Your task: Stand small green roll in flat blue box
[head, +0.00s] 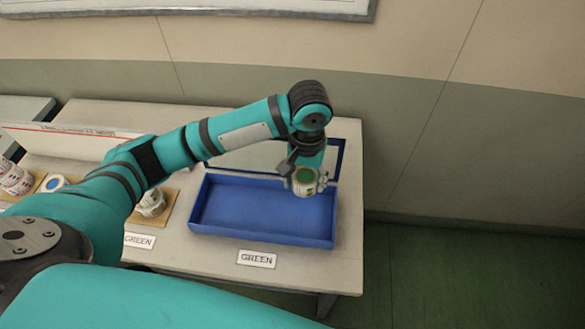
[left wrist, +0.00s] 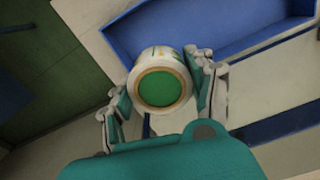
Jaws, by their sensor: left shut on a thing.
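The small green roll (head: 305,181) is white with printed marks and a green end. My left gripper (head: 307,178) is shut on it and holds it over the right part of the flat blue box. In the left wrist view the roll (left wrist: 162,84) sits between the two fingers of the gripper (left wrist: 162,90), its green end facing the camera. The flat blue box (head: 255,207) is open and looks empty; it also shows in the left wrist view (left wrist: 215,30). How high the roll is above the box floor is hard to tell. My right gripper is not in view.
Labels reading GREEN lie in front of the box (head: 257,259) and to its left (head: 139,240). More rolls (head: 151,204) stand left of the box, partly behind my arm, and others (head: 15,177) at the far left. The table (head: 343,265) ends just right of the box.

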